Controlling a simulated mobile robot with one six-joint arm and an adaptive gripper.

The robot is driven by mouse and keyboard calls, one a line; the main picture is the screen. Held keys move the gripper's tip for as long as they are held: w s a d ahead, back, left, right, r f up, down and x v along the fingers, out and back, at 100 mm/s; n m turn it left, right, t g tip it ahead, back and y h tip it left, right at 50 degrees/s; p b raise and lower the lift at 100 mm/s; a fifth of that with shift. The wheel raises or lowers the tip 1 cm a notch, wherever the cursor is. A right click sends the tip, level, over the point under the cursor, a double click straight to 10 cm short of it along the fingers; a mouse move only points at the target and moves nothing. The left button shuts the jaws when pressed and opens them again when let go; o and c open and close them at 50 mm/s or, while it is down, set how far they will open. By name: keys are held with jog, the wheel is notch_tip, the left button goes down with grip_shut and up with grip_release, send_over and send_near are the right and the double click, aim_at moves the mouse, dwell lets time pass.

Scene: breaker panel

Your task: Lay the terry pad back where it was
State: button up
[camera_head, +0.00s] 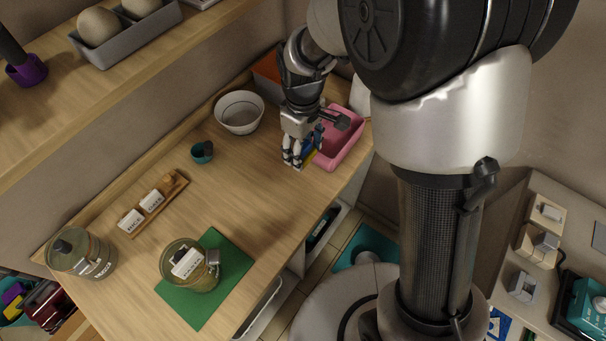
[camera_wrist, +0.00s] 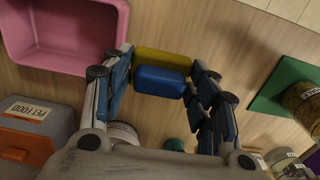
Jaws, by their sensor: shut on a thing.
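A small two-layer block, blue and yellow, is the only pad-like thing at my gripper, and I take it for the terry pad (camera_wrist: 160,80). In the wrist view it lies between the two fingers of my gripper (camera_wrist: 160,66), which is shut on it. In the head view my gripper (camera_head: 293,161) points down over the wooden counter, just left of the pink basin. Only slivers of the pad's blue and yellow show there, behind the fingers. I cannot tell whether the pad touches the counter.
The pink basin (camera_head: 347,145) stands close beside my gripper. A white bowl (camera_head: 239,112) and a small teal cup (camera_head: 202,152) are to the left. A green mat (camera_head: 236,258) bears a labelled jar (camera_head: 177,275) nearer the front. The counter between the gripper and mat is clear.

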aim_at(303, 180)
notch_tip(303, 180, down, 11)
jog(key=b, duration=0.2)
jog(key=shift+b, duration=0.4)
jog(key=shift+f, duration=0.15)
jog(key=o, duration=0.6)
jog(key=shift+o, duration=0.7)
